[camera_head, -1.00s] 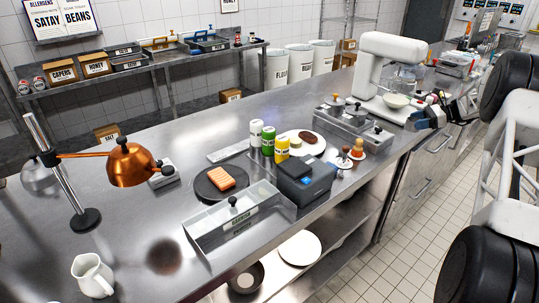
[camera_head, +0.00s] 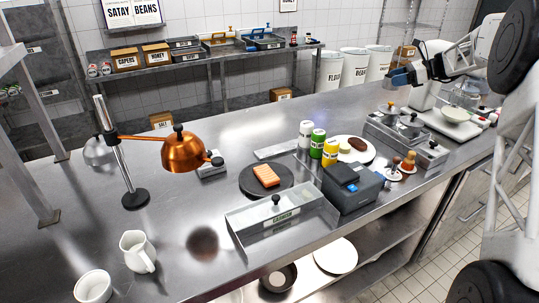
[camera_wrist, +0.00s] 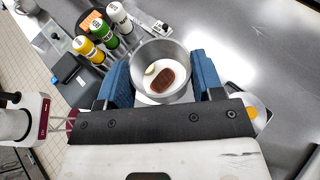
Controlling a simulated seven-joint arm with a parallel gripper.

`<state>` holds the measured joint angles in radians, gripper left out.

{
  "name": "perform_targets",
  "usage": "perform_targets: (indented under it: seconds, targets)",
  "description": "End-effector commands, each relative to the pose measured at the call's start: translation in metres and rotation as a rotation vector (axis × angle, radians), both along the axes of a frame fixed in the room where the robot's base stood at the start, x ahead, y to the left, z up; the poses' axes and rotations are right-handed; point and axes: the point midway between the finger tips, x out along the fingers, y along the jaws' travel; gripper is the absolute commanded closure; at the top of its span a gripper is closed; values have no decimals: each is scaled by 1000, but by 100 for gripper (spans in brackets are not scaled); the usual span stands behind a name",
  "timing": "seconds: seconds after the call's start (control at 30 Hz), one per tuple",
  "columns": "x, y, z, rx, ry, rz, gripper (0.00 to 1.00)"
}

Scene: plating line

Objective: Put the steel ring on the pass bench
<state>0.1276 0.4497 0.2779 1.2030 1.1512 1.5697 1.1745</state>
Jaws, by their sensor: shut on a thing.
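The steel ring (camera_wrist: 184,58) is a short grey metal cylinder seen in the wrist view between the two blue fingers of my gripper (camera_wrist: 161,85). The fingers are shut on it from both sides. Through its opening I see a white plate with a brown patty and a pale slice. In the head view my gripper (camera_head: 408,76) is up above the far right part of the bench, near the mixer; the ring is hard to make out there. The pass bench (camera_head: 165,222) is the long steel counter, with a copper heat lamp (camera_head: 183,152) over its left part.
A clear bin (camera_head: 283,222), a dark round board with an orange block (camera_head: 266,175), squeeze bottles (camera_head: 317,143), a blue-grey box (camera_head: 352,188) and a plate (camera_head: 347,153) crowd the middle. Bare steel lies around the lamp base.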

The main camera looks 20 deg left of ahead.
Motion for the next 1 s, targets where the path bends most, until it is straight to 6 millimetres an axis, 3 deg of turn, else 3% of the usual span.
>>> perform_targets:
  seconds: [0.1,0.47,1.0]
  targets:
    - [-7,43,21,0,-1,16,63]
    - [-37,161,87,0,-2,48,63]
    - [-114,324,176,0,2,80,63]
